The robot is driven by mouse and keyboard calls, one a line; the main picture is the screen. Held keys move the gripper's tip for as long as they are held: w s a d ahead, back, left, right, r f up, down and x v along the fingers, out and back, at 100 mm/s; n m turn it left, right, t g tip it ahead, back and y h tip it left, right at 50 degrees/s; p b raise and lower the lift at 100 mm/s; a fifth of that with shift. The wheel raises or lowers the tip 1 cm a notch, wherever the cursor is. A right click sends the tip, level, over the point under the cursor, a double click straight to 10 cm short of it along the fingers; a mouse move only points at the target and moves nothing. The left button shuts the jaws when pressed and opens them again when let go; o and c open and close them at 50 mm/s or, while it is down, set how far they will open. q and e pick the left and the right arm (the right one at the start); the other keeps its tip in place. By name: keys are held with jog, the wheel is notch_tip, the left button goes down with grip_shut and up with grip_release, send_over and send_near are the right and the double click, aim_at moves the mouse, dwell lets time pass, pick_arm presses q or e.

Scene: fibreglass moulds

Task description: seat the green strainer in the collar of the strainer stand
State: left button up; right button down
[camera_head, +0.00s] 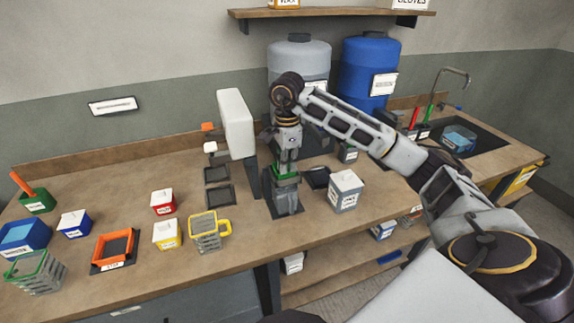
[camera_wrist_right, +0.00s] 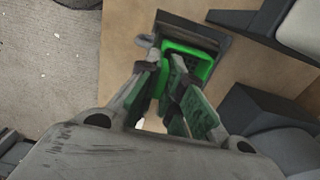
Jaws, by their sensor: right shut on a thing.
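The strainer stand (camera_head: 284,196) is a dark grey upright block on a flat base near the middle of the bench. The green strainer (camera_head: 284,174) shows as a green band at the top of the stand, right under my right gripper (camera_head: 287,161). In the right wrist view my right gripper (camera_wrist_right: 166,82) is shut on the green strainer (camera_wrist_right: 204,66), whose squarish green rim shows beyond the fingertips. The collar is largely hidden by the strainer and fingers, so I cannot tell how deep the strainer sits. My left gripper is not in view.
A white slab (camera_head: 236,124) on a dark post stands close left of the stand. A grey lidded box (camera_head: 345,191) is close right. A yellow mesh basket (camera_head: 208,231) and a green-rimmed mesh basket (camera_head: 36,272) stand left. Grey (camera_head: 299,62) and blue (camera_head: 368,66) drums stand behind.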

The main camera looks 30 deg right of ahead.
jog(key=shift+f, duration=0.3)
jog(key=shift+f, duration=0.1)
jog(key=c, duration=1.6)
grip_release()
jog(key=shift+o, duration=0.2)
jog(key=shift+r, duration=3)
notch_tip(320, 180, up, 6)
jog(key=p, duration=0.1)
jog(key=shift+p, duration=0.35)
jog(key=shift+r, duration=0.1)
